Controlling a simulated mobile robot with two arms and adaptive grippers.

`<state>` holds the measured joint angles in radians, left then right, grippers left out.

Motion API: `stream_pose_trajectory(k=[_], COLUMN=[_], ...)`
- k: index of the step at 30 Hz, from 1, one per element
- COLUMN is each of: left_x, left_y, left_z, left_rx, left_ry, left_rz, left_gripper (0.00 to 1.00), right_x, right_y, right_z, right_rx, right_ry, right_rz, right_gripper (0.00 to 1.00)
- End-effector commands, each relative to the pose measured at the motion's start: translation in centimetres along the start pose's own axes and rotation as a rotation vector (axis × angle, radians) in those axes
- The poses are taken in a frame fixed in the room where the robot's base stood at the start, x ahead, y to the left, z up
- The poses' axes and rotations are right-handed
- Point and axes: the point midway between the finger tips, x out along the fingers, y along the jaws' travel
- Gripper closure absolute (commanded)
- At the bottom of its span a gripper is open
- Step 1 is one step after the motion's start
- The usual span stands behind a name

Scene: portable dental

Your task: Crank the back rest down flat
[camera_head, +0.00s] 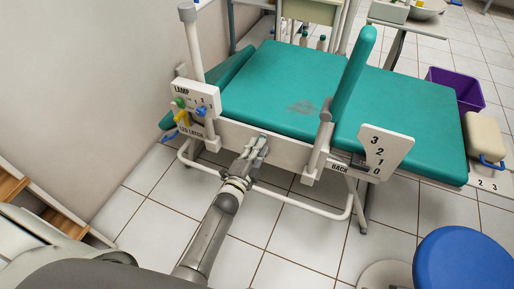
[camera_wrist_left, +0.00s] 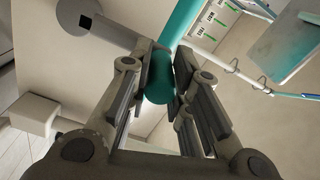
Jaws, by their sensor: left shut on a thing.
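The back rest (camera_head: 354,75) is a teal padded panel standing steeply raised, slightly tilted, across the teal couch in the head view. A white plate (camera_head: 385,148) marked 3, 2, 1, 0 is at its near side, by the label BACK. My left gripper (camera_head: 259,146) is at the near side rail of the couch. In the left wrist view the fingers (camera_wrist_left: 162,75) close around a teal cylindrical grip (camera_wrist_left: 159,82). A grey bar and disc with a dark square hole (camera_wrist_left: 75,17) show beside it. The crank is mostly hidden by the gripper in the head view.
A LAMP panel (camera_head: 195,99) with coloured knobs stands left of the gripper. A blue stool (camera_head: 463,262) is at the lower right. A purple bin (camera_head: 457,88) is at the right. Tiled floor (camera_head: 290,230) below the gripper is partly clear, with the couch's white frame crossing it.

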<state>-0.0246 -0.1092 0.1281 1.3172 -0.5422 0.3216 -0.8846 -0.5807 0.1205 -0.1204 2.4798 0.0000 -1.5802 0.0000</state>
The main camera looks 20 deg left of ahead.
Motion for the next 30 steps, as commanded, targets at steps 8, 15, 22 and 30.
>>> stream_pose_trajectory(k=[8,15,22,30], left_x=[0.0,0.0,-0.1,-2.6], left_y=[0.1,0.1,0.1,0.2], left_z=[-0.3,-0.2,-0.1,-0.1], left_rx=[-0.003,-0.002,-0.001,-0.001], left_ry=[0.004,0.002,0.001,0.001], left_rz=[0.002,0.001,0.001,0.003], left_gripper=[0.79,0.57,0.57,0.57], right_x=[0.0,0.0,0.0,0.0], right_y=[0.0,0.0,0.0,0.0], right_z=[0.0,0.0,-0.2,-0.1], right_rx=[0.000,0.000,0.002,0.001], right_ry=[0.000,0.000,0.005,0.003], right_rz=[0.000,0.000,0.000,0.000], right_gripper=[0.60,0.60,0.60,0.60])
